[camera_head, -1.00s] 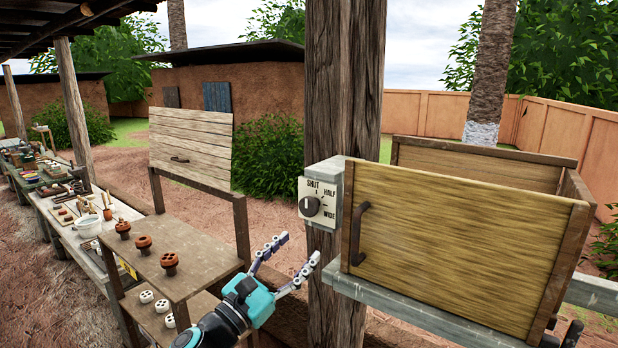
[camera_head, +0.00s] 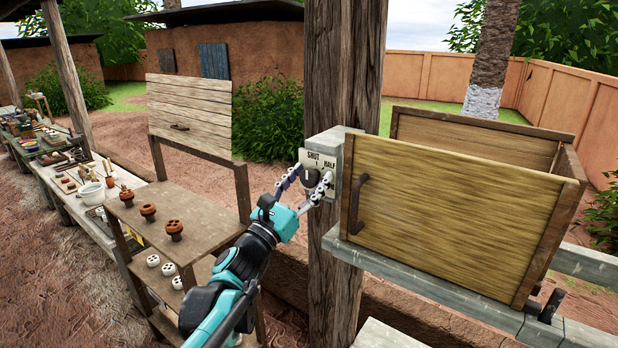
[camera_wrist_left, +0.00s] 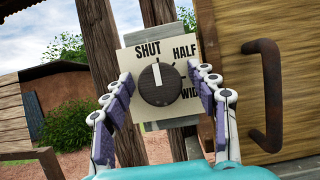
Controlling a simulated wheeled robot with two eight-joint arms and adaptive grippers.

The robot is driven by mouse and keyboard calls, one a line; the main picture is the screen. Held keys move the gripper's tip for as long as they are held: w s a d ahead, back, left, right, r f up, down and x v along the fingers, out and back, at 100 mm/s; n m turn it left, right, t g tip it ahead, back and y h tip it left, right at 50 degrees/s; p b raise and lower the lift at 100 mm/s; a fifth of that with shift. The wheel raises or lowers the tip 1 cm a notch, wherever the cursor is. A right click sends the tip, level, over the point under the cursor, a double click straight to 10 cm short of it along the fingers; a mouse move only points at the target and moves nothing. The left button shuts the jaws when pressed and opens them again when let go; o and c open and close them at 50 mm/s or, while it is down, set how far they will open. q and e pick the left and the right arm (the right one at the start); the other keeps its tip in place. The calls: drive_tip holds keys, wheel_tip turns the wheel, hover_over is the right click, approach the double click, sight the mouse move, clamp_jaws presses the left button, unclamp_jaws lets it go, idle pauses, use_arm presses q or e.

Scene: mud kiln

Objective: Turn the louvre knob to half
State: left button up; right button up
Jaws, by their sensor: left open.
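The louvre knob (camera_wrist_left: 158,86) is a dark round dial on a pale plate (camera_wrist_left: 129,55) marked SHUT, HALF and WIDE. Its white pointer line points up, at or close to the SHUT mark. In the head view the plate (camera_head: 312,156) sits on a grey box on the wooden post, and the knob (camera_head: 310,178) is partly hidden by my gripper. My left gripper (camera_head: 307,184) is open, with its fingers on either side of the knob. In the left wrist view the fingers (camera_wrist_left: 161,100) stand apart from the knob, with gaps on both sides. My right gripper is not in view.
A wooden bin (camera_head: 455,215) with a dark handle (camera_head: 358,204) stands right of the post (camera_head: 345,90). A shelf with brown clay pieces (camera_head: 148,210) is at left, with a cluttered bench behind it.

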use_arm(q)
drive_tip(key=shift+c, duration=0.3)
drive_tip(key=c, duration=1.1)
drive_tip(key=shift+m, duration=0.4)
drive_tip(key=m+g+h, duration=0.1)
drive_tip(key=m, duration=0.1)
drive_tip(key=m+g+h, duration=0.1)
drive_tip(key=m, duration=0.2)
drive_tip(key=shift+a+b, duration=0.1)
drive_tip(key=shift+b, duration=0.3)
drive_tip(key=m+g, duration=0.1)
drive_tip(key=m, duration=0.2)
drive_tip(key=m+g+h, duration=0.1)
drive_tip(key=m+g, duration=0.1)
drive_tip(key=m, duration=0.1)
drive_tip(key=shift+m+h, duration=0.3)
drive_tip(key=o, duration=1.2)
drive_tip(key=shift+c, duration=0.2)
